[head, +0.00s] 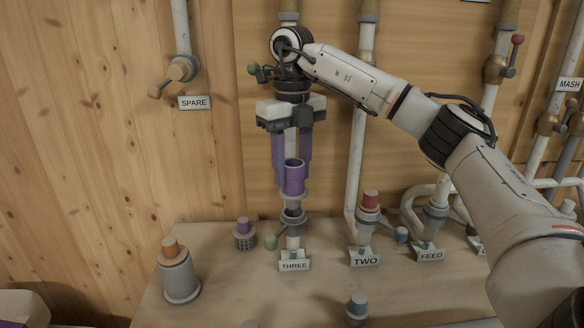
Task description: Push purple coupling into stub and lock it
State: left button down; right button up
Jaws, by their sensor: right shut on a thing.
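The purple coupling (294,181) is an upright open-topped tube with a grey lower end. My right gripper (292,180) points straight down and is shut on it, one long purple finger on each side. The coupling is in line with the grey stub (292,216) above the THREE label (294,265). Its lower end is at the stub's mouth; I cannot tell how deep it sits. A green-knobbed lever (270,242) sticks out to the left of the stub. My left gripper is not in view.
A small purple-topped piece (244,234) stands left of the stub, and an orange-topped grey piece (178,272) farther left. The TWO stub (368,215) with a red top and the FEED stub (434,218) are to the right.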

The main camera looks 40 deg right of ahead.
aim_at(292, 184)
jog(key=shift+r+p, duration=0.1)
jog(key=shift+p, duration=0.25)
jog(key=shift+f+b, duration=1.05)
jog(key=shift+f, duration=1.2)
jog(key=o, duration=1.3)
jog(key=shift+f, duration=0.1)
jog(key=shift+r, duration=0.4)
notch_tip(292, 184, up, 10)
jog(key=p, duration=0.2)
jog(key=shift+f+p, duration=0.15)
jog(key=shift+p, duration=0.15)
